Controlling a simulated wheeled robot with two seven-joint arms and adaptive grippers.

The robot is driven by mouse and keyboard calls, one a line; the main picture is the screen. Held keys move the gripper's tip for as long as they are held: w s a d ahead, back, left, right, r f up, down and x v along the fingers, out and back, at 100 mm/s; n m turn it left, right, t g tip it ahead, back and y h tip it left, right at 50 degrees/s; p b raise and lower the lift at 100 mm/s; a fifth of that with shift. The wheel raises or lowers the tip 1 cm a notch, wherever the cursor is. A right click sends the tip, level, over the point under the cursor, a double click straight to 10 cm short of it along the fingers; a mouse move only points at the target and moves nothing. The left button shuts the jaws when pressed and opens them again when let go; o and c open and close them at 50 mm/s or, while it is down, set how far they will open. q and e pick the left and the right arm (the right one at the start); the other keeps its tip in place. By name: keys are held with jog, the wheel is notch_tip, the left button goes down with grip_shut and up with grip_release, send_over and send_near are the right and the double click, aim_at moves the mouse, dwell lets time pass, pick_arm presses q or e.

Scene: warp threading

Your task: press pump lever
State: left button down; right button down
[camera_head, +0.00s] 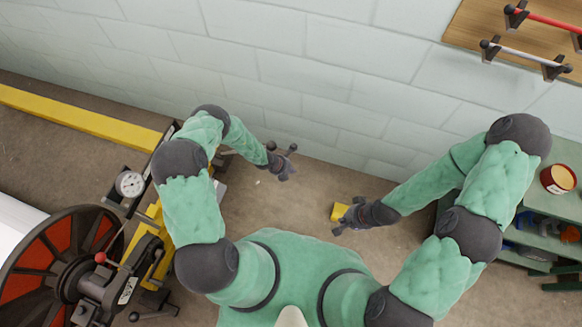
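A machine with a dark lever-like arm tipped by a red ball knob (100,257) stands at the lower left. I cannot tell for sure that this is the pump lever. A round white gauge (130,183) sits just above it. My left gripper (282,149) is empty, its fingers spread, over the floor near the wall, well right of the machine and not touching it. My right gripper (342,215) is over the floor right of centre, far from the machine. Its fingers look apart and nothing shows between them. My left arm hides part of the machine.
A large red and black reel (55,262) is at the left edge. A yellow beam (75,118) runs along the wall (270,60). A green shelf (545,243) with a red tin (558,179) stands at right.

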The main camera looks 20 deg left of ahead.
pick_arm(q)
jog(key=shift+s+d+r, duration=0.1)
jog(key=shift+s+r, duration=0.15)
jog(key=shift+r, duration=0.55)
jog(key=shift+c, duration=1.6)
grip_release()
jog(key=o, duration=0.3)
jog(key=shift+f, duration=0.1)
jog(key=s+a+f+m+g+y, duration=0.1)
jog(key=s+a+m+g+y, duration=0.2)
jog(key=s+a, duration=0.55)
jog(key=s+a+f+m+g+y, duration=0.1)
jog(key=s+a+m+g+y, duration=0.25)
jog(key=a, duration=0.75)
jog(key=s+a+f+m+g+y, duration=0.1)
jog(key=s+a+m+y, duration=0.25)
jog(key=s+a, duration=0.55)
jog(key=shift+h, duration=0.5)
jog(key=shift+w+a+b+x, duration=0.15)
jog(key=shift+b+x, duration=0.8)
jog(key=shift+x, duration=0.7)
jog(key=shift+w+a+b+x, duration=0.15)
jog(key=shift+b+x, duration=0.85)
jog(key=shift+x, duration=0.7)
jog(key=shift+w+a+b+x, duration=0.1)
jog(key=shift+a+b+x, duration=0.1)
jog(key=shift+b+x, duration=1.1)
jog(key=shift+s+f+p, duration=0.1)
jog(key=shift+s+p, duration=0.05)
jog(key=shift+p, duration=0.3)
